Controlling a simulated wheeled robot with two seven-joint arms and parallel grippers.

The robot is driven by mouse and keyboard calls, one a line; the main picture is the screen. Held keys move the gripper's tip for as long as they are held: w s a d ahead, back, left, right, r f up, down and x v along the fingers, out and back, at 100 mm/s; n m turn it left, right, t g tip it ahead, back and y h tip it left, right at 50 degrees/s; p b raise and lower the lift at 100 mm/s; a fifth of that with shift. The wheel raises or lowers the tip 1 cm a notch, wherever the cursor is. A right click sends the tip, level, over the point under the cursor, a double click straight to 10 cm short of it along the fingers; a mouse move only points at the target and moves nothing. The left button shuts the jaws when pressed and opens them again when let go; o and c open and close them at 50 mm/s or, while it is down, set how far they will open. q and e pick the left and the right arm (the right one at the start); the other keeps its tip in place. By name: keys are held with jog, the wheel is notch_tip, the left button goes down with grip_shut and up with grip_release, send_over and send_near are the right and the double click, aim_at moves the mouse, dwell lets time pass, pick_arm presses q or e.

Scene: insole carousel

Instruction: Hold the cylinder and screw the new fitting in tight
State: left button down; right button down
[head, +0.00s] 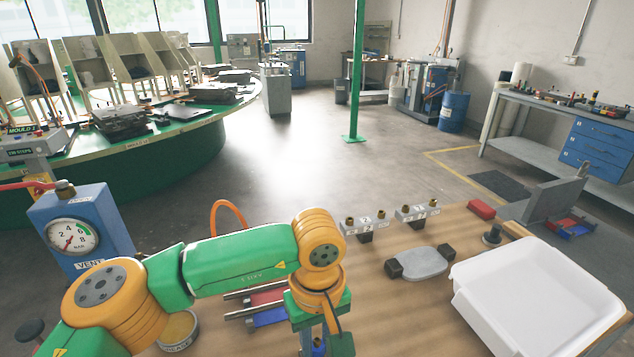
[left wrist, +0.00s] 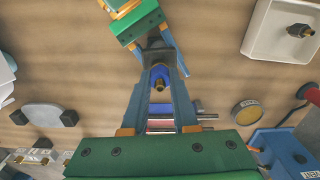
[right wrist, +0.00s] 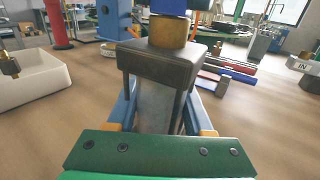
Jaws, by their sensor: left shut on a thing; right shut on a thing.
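My right gripper (right wrist: 155,102) is shut on the grey body of the cylinder (right wrist: 153,65), which has a dark end cap. Its dark end also shows in the left wrist view (left wrist: 157,56). The brass part of the new fitting (right wrist: 168,30) sits on the cap, with a blue part above it; how deep the thread sits cannot be told. My left gripper (left wrist: 160,70) is shut on the fitting's blue part (left wrist: 160,74), and a brass tip shows between the fingers. In the head view my left gripper (head: 322,338) points down at the front; its arm hides the cylinder.
A grey part with dark ends (head: 422,262) lies mid-table. Two grey blocks with brass ports (head: 366,225) stand behind. A gauge box (head: 83,230) stands at left.

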pick_arm(q)
jog(key=m, duration=0.2)
jog(key=shift+m, duration=0.4)
jog(key=c, duration=0.6)
grip_release()
pick_arm(e)
jog(key=shift+c, duration=1.1)
grip_release()
pick_arm(q)
notch_tip(320, 180, up, 12)
